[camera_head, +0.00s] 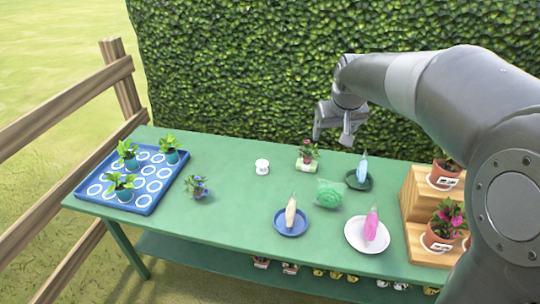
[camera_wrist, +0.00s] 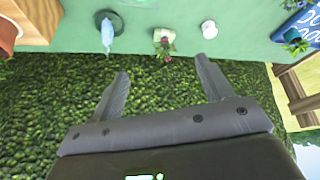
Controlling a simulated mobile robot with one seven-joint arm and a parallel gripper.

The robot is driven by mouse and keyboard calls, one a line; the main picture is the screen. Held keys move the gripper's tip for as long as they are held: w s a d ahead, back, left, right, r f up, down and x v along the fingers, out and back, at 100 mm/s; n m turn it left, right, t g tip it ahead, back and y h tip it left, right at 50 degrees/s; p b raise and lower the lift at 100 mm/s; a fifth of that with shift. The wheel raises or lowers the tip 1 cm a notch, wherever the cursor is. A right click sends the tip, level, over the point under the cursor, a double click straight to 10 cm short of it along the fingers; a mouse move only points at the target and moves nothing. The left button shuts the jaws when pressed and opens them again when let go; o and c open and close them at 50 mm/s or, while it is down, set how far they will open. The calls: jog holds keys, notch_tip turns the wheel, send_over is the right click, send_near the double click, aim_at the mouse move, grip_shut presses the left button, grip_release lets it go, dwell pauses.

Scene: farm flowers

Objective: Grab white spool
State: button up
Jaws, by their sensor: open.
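The white spool (camera_head: 262,167) stands on the green table, left of centre, in the head view. It is small and white with a wider rim on top. It also shows in the wrist view (camera_wrist: 209,30) near the top, right of the middle. My gripper (camera_head: 335,137) hangs above the back edge of the table, to the right of the spool and well apart from it. In the wrist view my gripper (camera_wrist: 160,82) has its two fingers spread wide with nothing between them.
A small potted plant (camera_head: 307,154) stands between the spool and my gripper. A blue tray (camera_head: 82,190) with plants is at the left. Plates (camera_head: 352,234) with bottles and a wooden step stand (camera_head: 408,215) are at the right. A hedge (camera_head: 230,70) rises behind the table. The table around the spool is clear.

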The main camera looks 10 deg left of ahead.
jog(key=w+a+f+n, duration=0.1)
jog(key=w+a+f, duration=0.45)
jog(key=w, duration=0.25)
jog(key=n+g+y, duration=0.1)
jog(key=n+y, duration=0.1)
send_near(263, 163)
jog(key=shift+x, duration=5.6)
jog(key=shift+s+a, duration=0.1)
jog(key=shift+s, duration=0.1)
jog(key=c, duration=1)
